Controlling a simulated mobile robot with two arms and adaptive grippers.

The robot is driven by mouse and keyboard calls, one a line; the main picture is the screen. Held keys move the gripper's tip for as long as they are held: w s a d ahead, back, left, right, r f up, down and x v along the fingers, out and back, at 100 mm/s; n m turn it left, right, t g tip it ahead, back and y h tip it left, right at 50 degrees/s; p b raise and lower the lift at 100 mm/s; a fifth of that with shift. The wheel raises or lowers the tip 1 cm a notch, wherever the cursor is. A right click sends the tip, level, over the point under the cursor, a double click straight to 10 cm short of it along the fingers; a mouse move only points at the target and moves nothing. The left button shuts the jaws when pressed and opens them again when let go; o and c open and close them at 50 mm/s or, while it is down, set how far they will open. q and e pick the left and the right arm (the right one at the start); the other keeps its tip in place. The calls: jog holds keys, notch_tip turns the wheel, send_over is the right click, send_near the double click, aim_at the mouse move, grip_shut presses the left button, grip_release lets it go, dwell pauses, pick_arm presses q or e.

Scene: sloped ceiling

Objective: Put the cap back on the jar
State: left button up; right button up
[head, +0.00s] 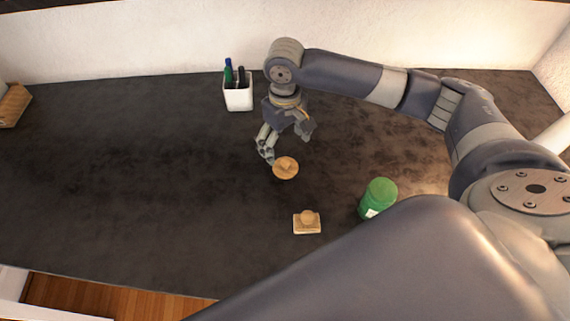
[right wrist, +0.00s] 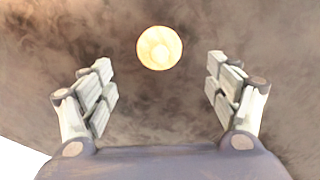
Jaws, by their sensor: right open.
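A round wooden cap (head: 285,168) with a small raised knob lies on the dark tabletop near the middle of the head view. It also shows in the right wrist view as a pale round cap (right wrist: 160,47), near the top centre. The green jar (head: 380,197) with a white label stands upright to the right of the cap. Whether its mouth is open is not clear. My right gripper (head: 288,148) points down above the table, just behind the cap. In the right wrist view, my right gripper's fingers (right wrist: 160,85) are spread wide with nothing between them. My left gripper is not in view.
A small wooden piece with a rounded knob on a rectangular base (head: 307,226) lies in front of the cap. A white pen cup (head: 238,95) stands behind, left of my right gripper. A wooden object (head: 14,104) is at the far left.

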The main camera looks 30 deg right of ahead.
aim_at(286, 162)
jog(key=shift+f, duration=1.6)
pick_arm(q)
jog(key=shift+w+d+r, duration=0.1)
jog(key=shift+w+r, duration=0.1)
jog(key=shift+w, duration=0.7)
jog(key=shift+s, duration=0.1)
pick_arm(e)
jog(key=shift+f, duration=0.4)
notch_tip(286, 162, down, 4)
jog(key=shift+s+d+f+p, duration=0.1)
jog(key=shift+f+p, duration=0.15)
jog(key=shift+p, duration=0.3)
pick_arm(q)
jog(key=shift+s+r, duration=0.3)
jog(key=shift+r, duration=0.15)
pick_arm(e)
jog(key=c, duration=1.2)
jog(key=shift+s, duration=0.15)
jog(key=c, duration=0.6)
